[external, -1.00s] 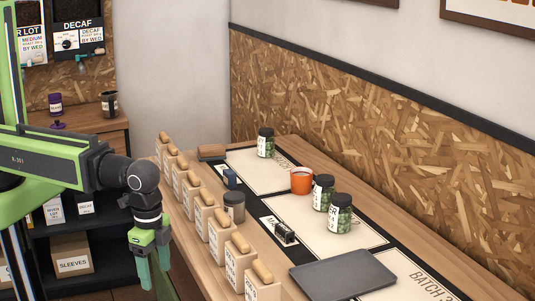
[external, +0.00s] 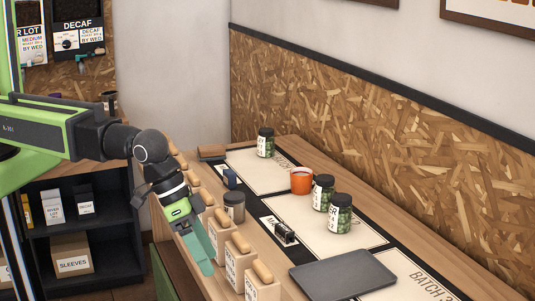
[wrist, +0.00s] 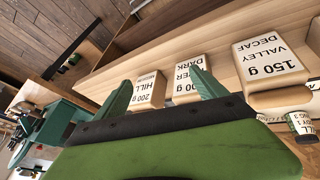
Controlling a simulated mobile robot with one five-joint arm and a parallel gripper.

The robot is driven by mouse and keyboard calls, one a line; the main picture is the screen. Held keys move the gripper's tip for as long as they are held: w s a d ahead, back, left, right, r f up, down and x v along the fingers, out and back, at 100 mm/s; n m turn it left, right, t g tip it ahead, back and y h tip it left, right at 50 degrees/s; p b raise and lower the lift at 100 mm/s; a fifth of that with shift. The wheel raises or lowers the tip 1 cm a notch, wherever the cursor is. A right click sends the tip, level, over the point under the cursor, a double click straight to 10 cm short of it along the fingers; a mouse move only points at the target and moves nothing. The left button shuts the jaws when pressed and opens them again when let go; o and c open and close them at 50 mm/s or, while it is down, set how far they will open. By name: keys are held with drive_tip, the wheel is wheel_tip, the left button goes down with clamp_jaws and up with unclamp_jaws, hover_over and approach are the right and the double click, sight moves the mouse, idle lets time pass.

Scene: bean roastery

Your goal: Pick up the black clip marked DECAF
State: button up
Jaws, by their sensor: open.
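A small black clip (external: 284,233) lies on the dark strip of the wooden bench, at the end of a white card (external: 271,222). Its lettering is too small to read. My gripper (external: 205,255) hangs over the front edge of the bench, left of the clip and apart from it, with its teal fingers tilted down to the right. In the wrist view the two fingers of my gripper (wrist: 162,78) stand wide apart with nothing between them. I cannot make out the clip in the wrist view.
Several labelled wooden blocks (external: 239,262) line the front edge, close to my gripper. A grey canister (external: 234,207), a blue clip-like object (external: 230,178), an orange mug (external: 301,181), dark jars (external: 340,213) and a grey tray (external: 343,275) stand around the clip.

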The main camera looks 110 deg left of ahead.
drive_tip(key=w+d+r+n+t+p, duration=0.2)
drive_tip(key=w+r+p, duration=0.1)
drive_tip(key=w+r, duration=0.25)
wheel_tip(320, 180, up, 4)
drive_tip(key=r+n+g+p, duration=0.1)
drive_tip(key=n+g+p, duration=0.1)
drive_tip(key=g+p, duration=0.6)
hover_over(285, 228)
wheel_tip(285, 228, down, 13)
drive_tip(key=b, duration=1.1)
drive_tip(key=shift+r+b, duration=0.2)
drive_tip(key=shift+b, duration=0.2)
wheel_tip(285, 228, down, 5)
drive_tip(key=b, duration=0.5)
drive_tip(key=shift+a+f, duration=0.1)
drive_tip(key=shift+f, duration=0.05)
drive_tip(key=shift+r, duration=0.2)
drive_tip(key=c, duration=1.4)
